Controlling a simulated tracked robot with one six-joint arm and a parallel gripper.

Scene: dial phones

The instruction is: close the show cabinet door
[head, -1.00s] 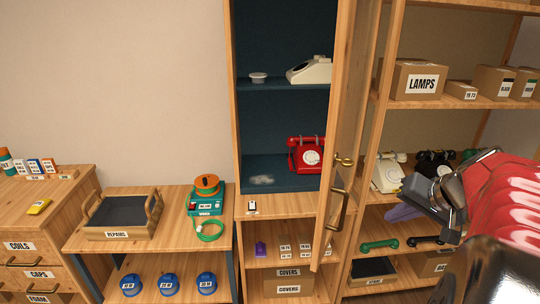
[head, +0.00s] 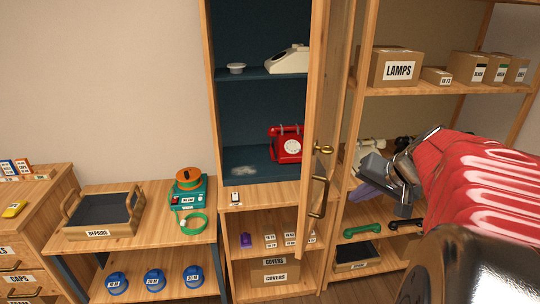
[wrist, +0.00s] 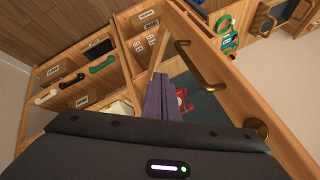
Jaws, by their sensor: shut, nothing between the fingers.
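The show cabinet (head: 209,120) stands open in the middle of the head view. Its wood-framed door (head: 318,90) is swung out toward me and seen nearly edge-on. The door has a dark bar handle (head: 319,190) and a brass knob (head: 323,149). My gripper (head: 364,194) is to the right of the door, about handle height, with its purple fingers shut and empty. In the wrist view the fingers (wrist: 158,85) lie left of the door frame (wrist: 232,75), its handle (wrist: 200,65) and its knob (wrist: 256,127). No contact with the door shows.
A red dial phone (head: 287,146) and a pale phone (head: 288,60) sit inside the cabinet. A small white item (head: 236,197) lies on the ledge below the opening. An open shelf with a LAMPS box (head: 397,68) and handsets (head: 362,231) stands close behind my gripper.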

